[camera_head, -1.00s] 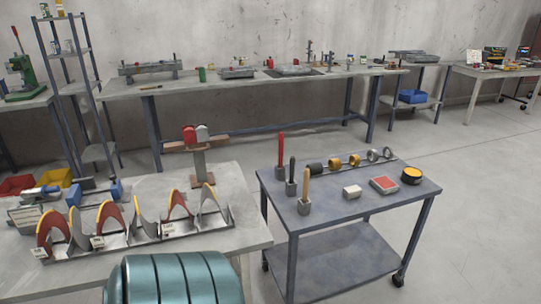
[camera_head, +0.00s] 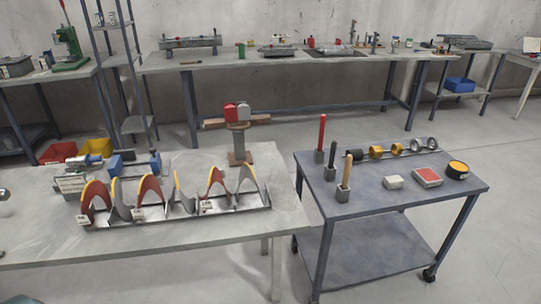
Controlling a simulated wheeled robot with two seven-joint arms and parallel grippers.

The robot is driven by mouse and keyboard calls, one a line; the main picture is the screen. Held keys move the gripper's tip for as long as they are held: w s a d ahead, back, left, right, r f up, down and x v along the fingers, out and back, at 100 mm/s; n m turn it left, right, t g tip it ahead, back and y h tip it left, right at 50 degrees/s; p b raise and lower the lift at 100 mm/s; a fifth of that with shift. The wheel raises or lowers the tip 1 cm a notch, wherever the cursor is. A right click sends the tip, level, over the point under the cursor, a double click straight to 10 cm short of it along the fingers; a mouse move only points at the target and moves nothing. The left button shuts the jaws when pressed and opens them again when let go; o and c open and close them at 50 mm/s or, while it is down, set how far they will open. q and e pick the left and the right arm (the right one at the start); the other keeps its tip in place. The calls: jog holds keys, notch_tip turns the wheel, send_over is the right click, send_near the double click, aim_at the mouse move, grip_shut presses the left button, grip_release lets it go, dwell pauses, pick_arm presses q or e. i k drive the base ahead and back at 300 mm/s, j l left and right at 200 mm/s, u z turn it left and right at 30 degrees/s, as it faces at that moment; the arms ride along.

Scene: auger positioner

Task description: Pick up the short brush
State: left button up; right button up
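Three upright handles stand in small grey holders at the left side of the cart top. The red handle (camera_head: 322,131) is at the back and looks longest. The black handle (camera_head: 333,153) is in the middle and looks shortest. The tan wooden handle (camera_head: 347,170) is at the front. Any bristles are hidden in the holders, so I cannot tell for sure which is the short brush. Neither of my grippers is in view.
The blue-grey cart (camera_head: 410,210) also carries several rings, a white block (camera_head: 393,182), a red-topped box (camera_head: 427,177) and a yellow-black round item (camera_head: 457,170). Left of it, a table (camera_head: 200,237) holds a rack of curved auger pieces (camera_head: 150,190). The floor right of the cart is clear.

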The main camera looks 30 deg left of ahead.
aim_at(334, 144)
jog(key=u, duration=1.7)
jog(key=z, duration=1.25)
jog(key=u, duration=0.4)
jog(key=i+l+u, duration=0.2)
jog(key=l+u, duration=0.2)
jog(key=i+l+u, duration=0.15)
jog(key=l, duration=0.25)
